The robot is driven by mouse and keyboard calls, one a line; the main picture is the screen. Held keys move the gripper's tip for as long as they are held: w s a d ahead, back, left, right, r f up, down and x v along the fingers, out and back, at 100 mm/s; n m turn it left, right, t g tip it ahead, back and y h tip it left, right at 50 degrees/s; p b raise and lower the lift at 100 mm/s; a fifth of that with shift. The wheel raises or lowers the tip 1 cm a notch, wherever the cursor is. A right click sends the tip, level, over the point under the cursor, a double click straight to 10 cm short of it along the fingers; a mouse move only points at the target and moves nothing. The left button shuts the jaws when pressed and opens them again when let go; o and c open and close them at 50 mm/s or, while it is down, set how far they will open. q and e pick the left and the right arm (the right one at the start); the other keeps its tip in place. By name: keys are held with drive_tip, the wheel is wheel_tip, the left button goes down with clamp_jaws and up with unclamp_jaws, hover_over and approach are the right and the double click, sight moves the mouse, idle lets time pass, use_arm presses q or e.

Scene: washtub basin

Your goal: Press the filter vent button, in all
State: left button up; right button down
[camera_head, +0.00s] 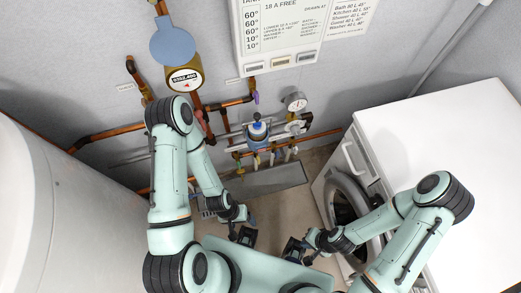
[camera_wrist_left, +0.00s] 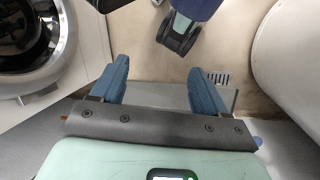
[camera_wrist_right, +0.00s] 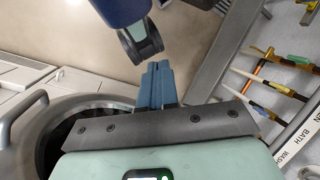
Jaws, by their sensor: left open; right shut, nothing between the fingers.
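I cannot make out for certain which part is the vent button. My left gripper (camera_head: 246,237) is low and in front of the filter, well apart from it; in the left wrist view its two blue fingers (camera_wrist_left: 158,85) are spread and empty. My right gripper (camera_head: 293,248) is low beside it, also away from the filter; in the right wrist view its fingers (camera_wrist_right: 157,85) are together with nothing between them.
A white washing machine (camera_head: 440,130) stands at the right and a large white cylinder (camera_head: 45,220) at the left. Copper pipes (camera_head: 100,135), a pressure gauge (camera_head: 294,100) and several labelled valve pipes (camera_wrist_right: 265,85) line the wall. A grey trough (camera_head: 270,180) lies below the filter.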

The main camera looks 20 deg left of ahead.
sight(262, 151)
drive_tip(key=w+a+f+n+t+h+b, duration=0.1)
drive_tip(key=w+a+n+t+h+b, duration=0.25)
drive_tip(key=w+a+t+b, duration=0.45)
use_arm(q)
drive_tip(key=w+a+f+t+b, duration=0.1)
drive_tip(key=f+b, duration=0.3)
drive_tip(key=f, duration=0.4)
drive_tip(key=w+a+f+t+b, duration=0.1)
drive_tip(key=w+f+b, duration=0.2)
drive_tip(key=f, duration=0.5)
drive_tip(key=shift+w+f+n+y+b, duration=0.15)
drive_tip(key=shift+f+n+y+b, duration=0.15)
drive_tip(key=shift+b, duration=0.4)
use_arm(e)
drive_tip(key=w+a+r+n+t+y, duration=0.2)
drive_tip(key=w+a+r+t, duration=0.3)
drive_tip(key=a+r, duration=0.5)
drive_tip(key=shift+w+r, duration=0.2)
drive_tip(key=shift+w, duration=0.25)
use_arm(q)
drive_tip(key=shift+a, duration=0.1)
use_arm(e)
drive_tip(key=shift+a, duration=0.1)
drive_tip(key=w+a, duration=0.5)
drive_tip(key=w, duration=0.2)
drive_tip(key=shift+w, duration=0.15)
